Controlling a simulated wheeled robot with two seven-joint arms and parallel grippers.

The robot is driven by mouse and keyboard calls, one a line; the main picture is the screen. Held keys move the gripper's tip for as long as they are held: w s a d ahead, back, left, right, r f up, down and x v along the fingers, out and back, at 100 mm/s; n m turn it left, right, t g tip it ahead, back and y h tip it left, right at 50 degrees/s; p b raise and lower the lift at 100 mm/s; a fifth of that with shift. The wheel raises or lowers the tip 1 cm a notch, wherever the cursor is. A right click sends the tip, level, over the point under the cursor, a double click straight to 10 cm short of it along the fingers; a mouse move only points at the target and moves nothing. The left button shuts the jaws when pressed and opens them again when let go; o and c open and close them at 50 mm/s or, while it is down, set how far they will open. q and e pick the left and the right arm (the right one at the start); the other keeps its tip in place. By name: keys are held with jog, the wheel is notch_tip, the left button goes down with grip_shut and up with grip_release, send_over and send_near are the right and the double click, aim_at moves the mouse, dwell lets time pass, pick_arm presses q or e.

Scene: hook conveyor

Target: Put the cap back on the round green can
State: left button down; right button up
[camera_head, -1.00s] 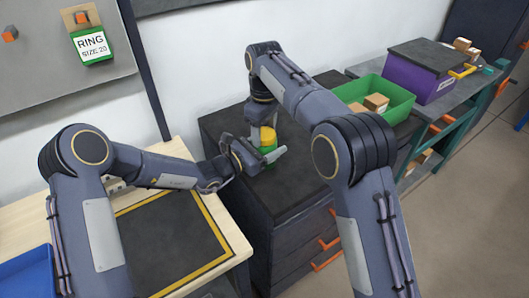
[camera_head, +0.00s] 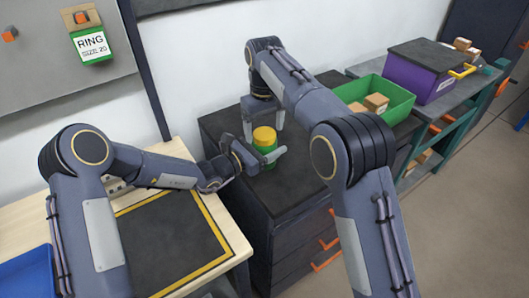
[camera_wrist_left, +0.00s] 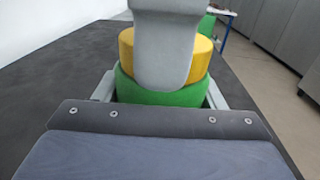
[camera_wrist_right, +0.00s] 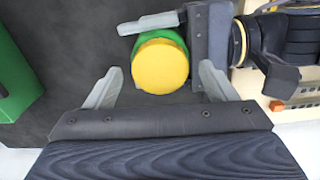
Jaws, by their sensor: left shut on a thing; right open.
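The round green can (camera_head: 267,157) stands upright on the dark cabinet top. The yellow cap (camera_head: 264,137) sits on top of it and looks level in the left wrist view (camera_wrist_left: 126,52). My left gripper (camera_wrist_left: 160,92) is shut on the green can, one finger on each side. My right gripper (camera_head: 264,127) is open and empty, just behind and above the can. In the right wrist view the cap (camera_wrist_right: 160,67) lies between and beyond its spread fingertips, apart from them. A right gripper finger hides the middle of the cap in the left wrist view.
A green bin (camera_head: 402,105) with boxes stands right of the can on the cabinet (camera_head: 305,190). A purple crate (camera_head: 432,90) with a dark lid is farther right. A wooden table (camera_head: 135,195) with a yellow-edged black mat is at left, with a blue tray (camera_head: 28,272).

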jog(key=shift+r, duration=1.7)
jog(key=shift+c, duration=0.5)
jog(key=shift+w+d+r, duration=0.15)
jog(key=shift+d+r, duration=0.05)
jog(key=shift+r, duration=0.5)
jog(key=shift+a+r, duration=0.2)
jog(key=shift+r, duration=0.85)
jog(key=shift+f, duration=0.1)
jog(key=shift+f, duration=3.95)
